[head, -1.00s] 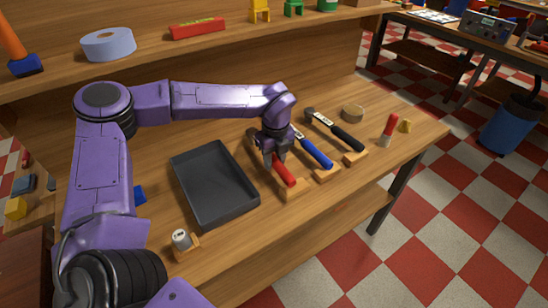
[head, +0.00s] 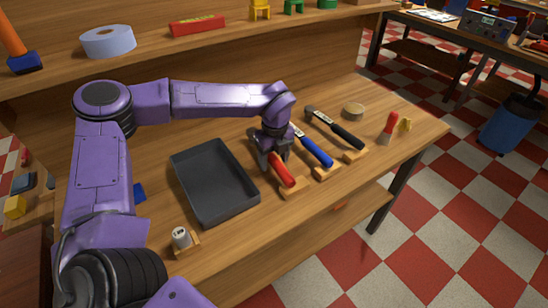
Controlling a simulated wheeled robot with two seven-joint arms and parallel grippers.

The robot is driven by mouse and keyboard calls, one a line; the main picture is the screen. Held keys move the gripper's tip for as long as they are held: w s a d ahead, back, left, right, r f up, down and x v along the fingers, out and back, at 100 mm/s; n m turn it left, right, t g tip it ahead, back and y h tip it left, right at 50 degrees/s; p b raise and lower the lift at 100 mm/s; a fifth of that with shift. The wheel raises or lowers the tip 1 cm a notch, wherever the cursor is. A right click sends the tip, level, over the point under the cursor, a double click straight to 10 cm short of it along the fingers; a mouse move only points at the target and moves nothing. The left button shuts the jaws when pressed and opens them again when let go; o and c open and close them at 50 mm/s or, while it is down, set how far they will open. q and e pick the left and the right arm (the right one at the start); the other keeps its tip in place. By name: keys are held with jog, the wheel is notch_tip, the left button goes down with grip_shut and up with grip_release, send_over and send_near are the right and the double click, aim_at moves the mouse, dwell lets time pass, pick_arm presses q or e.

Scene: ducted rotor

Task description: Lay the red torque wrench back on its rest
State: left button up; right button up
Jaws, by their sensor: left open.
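The red torque wrench (head: 282,172) has a red grip and lies by the right side of the tray. Its red end lies on a wooden rest (head: 293,189) near the bench's front edge. Its far part is partly hidden by my left gripper. My left gripper (head: 273,161) is open, just above and around the wrench; whether it touches it I cannot tell. My right gripper is not in view.
A dark empty tray (head: 218,217) sits left of the wrench. A blue-handled wrench (head: 315,150) and a black-handled one (head: 340,132) lie on rests close by on the right. A small grey-white cylinder (head: 181,237) stands front left. A shelf (head: 230,39) runs behind.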

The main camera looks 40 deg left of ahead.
pick_arm(q)
notch_tip(320, 180, up, 11)
jog(key=b, duration=0.1)
jog(key=shift+d+f, duration=0.2)
